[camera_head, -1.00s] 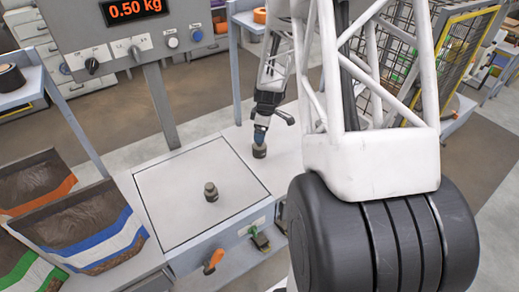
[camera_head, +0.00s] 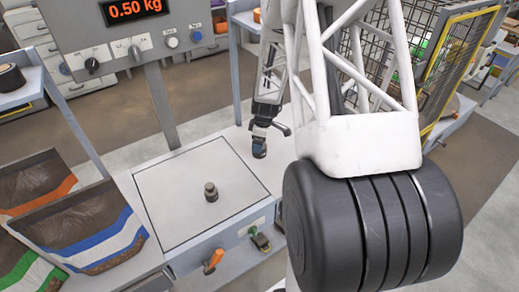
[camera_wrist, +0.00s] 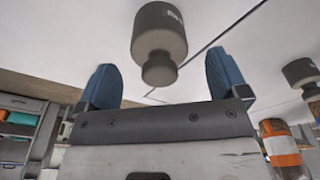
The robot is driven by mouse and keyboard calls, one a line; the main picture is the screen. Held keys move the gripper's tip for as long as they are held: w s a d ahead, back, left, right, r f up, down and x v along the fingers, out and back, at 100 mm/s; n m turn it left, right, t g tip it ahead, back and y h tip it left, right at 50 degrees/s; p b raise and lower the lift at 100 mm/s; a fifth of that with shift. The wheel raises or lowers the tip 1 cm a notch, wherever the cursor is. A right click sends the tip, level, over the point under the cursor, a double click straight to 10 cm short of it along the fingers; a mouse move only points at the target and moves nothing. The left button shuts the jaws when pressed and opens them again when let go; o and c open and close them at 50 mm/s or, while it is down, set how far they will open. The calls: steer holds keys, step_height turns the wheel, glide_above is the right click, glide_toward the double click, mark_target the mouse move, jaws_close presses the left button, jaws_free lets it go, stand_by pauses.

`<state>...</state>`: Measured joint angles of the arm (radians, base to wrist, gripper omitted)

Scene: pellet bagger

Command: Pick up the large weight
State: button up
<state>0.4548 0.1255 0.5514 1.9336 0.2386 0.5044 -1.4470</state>
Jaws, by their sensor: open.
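A dark grey knobbed weight stands on the white bench top to the right of the scale plate, mostly hidden by my gripper (camera_head: 259,146) in the head view. In the wrist view this weight (camera_wrist: 160,36) is in front of my gripper (camera_wrist: 163,80), its knob towards the gap between the two blue fingers. The fingers are open, with space on both sides of the knob. A second similar weight (camera_head: 211,192) stands upright on the scale plate (camera_head: 180,215); it also shows at the right edge of the wrist view (camera_wrist: 301,72).
A display (camera_head: 134,9) reads 0.50 kg. Open bags of dark pellets with blue (camera_head: 90,240), orange and green bands stand at the left. An orange-handled lever (camera_head: 213,261) is on the bench front. A wire-mesh guard (camera_head: 440,70) stands behind my arm.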

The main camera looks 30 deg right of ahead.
steer(key=shift+w+a+f, duration=0.1)
steer(key=shift+f, duration=1.05)
steer(key=shift+r, duration=0.1)
steer(key=c, duration=1.7)
steer(key=shift+r, duration=0.1)
steer(key=shift+w+r, duration=0.1)
steer(key=shift+r, duration=1.65)
steer(key=s+a, duration=0.2)
steer(key=s, duration=0.3)
steer(key=s+a+r, duration=0.1)
steer(key=s+a, duration=0.1)
steer(key=s, duration=0.2)
steer(key=s+a, duration=0.2)
steer(key=s, duration=0.3)
steer(key=shift+s+a+r, duration=0.15)
steer(key=shift+s, duration=0.2)
